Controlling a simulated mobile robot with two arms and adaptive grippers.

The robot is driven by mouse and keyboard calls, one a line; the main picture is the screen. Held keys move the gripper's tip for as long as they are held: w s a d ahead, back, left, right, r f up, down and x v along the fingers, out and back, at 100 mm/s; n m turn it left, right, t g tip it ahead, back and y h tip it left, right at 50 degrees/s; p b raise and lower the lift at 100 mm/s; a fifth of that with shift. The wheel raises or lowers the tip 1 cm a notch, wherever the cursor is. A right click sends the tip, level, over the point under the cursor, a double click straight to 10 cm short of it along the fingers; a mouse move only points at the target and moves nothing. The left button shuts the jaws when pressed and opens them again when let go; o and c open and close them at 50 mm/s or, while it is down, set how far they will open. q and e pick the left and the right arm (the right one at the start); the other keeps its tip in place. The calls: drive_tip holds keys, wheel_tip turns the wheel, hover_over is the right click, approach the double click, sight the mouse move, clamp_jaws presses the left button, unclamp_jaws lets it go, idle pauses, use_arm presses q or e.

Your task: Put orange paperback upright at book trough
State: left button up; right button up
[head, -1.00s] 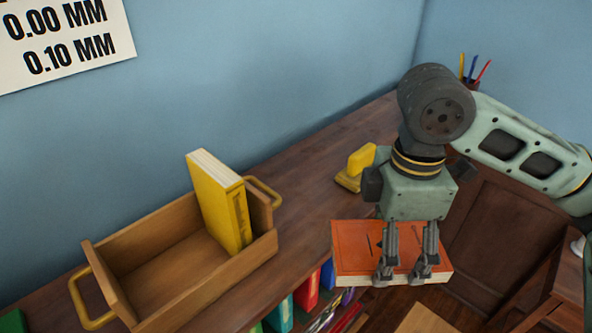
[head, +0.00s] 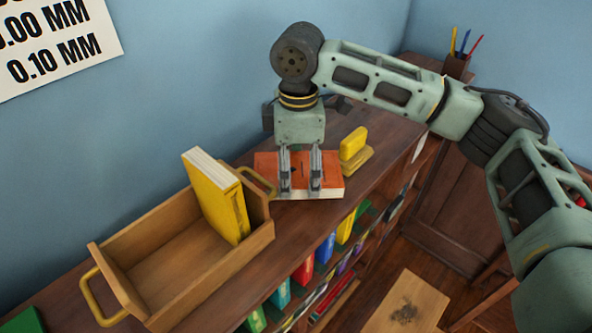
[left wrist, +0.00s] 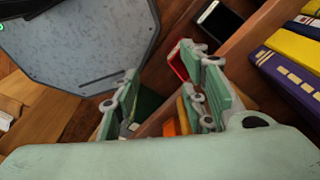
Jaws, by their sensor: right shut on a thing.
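The orange paperback (head: 331,172) lies flat in my right gripper (head: 301,190), which is shut on its near edge with the fingers pointing down. The book is over the shelf top, just right of the wooden book trough (head: 215,274). I cannot tell whether it touches the shelf top. The trough has yellow loop handles at its ends. A yellow book (head: 222,205) stands in the trough's right end; the left part is empty. My left gripper (left wrist: 162,85) shows only in the left wrist view, with its fingers apart, over shelf clutter.
A yellow block-like object (head: 354,146) stands on the shelf top right of the orange book. A pen cup (head: 456,66) is at the back right. Several coloured books (head: 303,270) fill the shelf below. A green thing (head: 24,321) lies at the left corner.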

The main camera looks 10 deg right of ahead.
sight(297, 168)
drive_tip(key=shift+w+a+r, duration=0.1)
drive_tip(key=shift+w+a, duration=0.05)
drive_tip(key=shift+f+p, duration=0.3)
drive_tip(key=shift+p, duration=0.05)
wheel_tip(297, 168, down, 2)
drive_tip(key=shift+f+p, duration=0.1)
drive_tip(key=shift+p, duration=0.55)
drive_tip(key=shift+f, duration=0.35)
use_arm(q)
drive_tip(key=shift+s+a+r, duration=0.1)
drive_tip(key=shift+s+r, duration=0.1)
drive_tip(key=shift+r, duration=0.35)
drive_tip(key=shift+s+r, duration=0.2)
drive_tip(key=shift+r, duration=0.3)
drive_tip(key=shift+r, duration=0.1)
use_arm(e)
drive_tip(key=shift+f, duration=0.15)
drive_tip(key=o, duration=1.3)
drive_tip(key=shift+o, duration=0.2)
